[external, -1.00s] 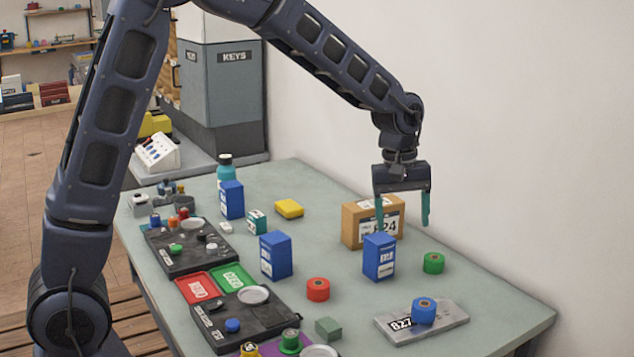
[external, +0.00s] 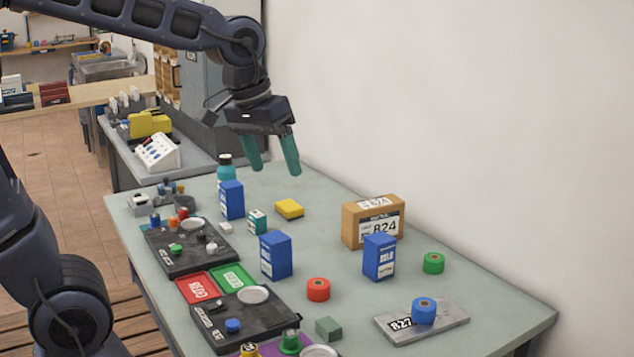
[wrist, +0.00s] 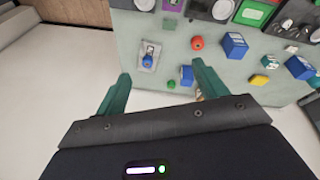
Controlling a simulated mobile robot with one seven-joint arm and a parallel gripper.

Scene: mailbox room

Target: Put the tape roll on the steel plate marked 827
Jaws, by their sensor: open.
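The steel plate marked 827 (external: 451,323) lies flat at the near right end of the table, its label facing left. A blue tape roll (external: 423,310) stands upright on it; the plate (wrist: 148,48) and blue roll (wrist: 147,61) also show in the wrist view. A green roll (external: 433,263) and a red roll (external: 318,289) stand on the bare table, apart from the plate. My gripper (external: 276,168) is open and empty, raised above the far part of the table, well away from the plate. Its fingers (wrist: 160,72) hold nothing in the wrist view.
A cardboard box marked 824 (external: 358,235) and several blue boxes (external: 275,256) stand mid-table. Black trays (external: 245,322) and red and green trays (external: 197,288) line the left side. A green block (external: 328,328) is left of the plate. A wall bounds the right side.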

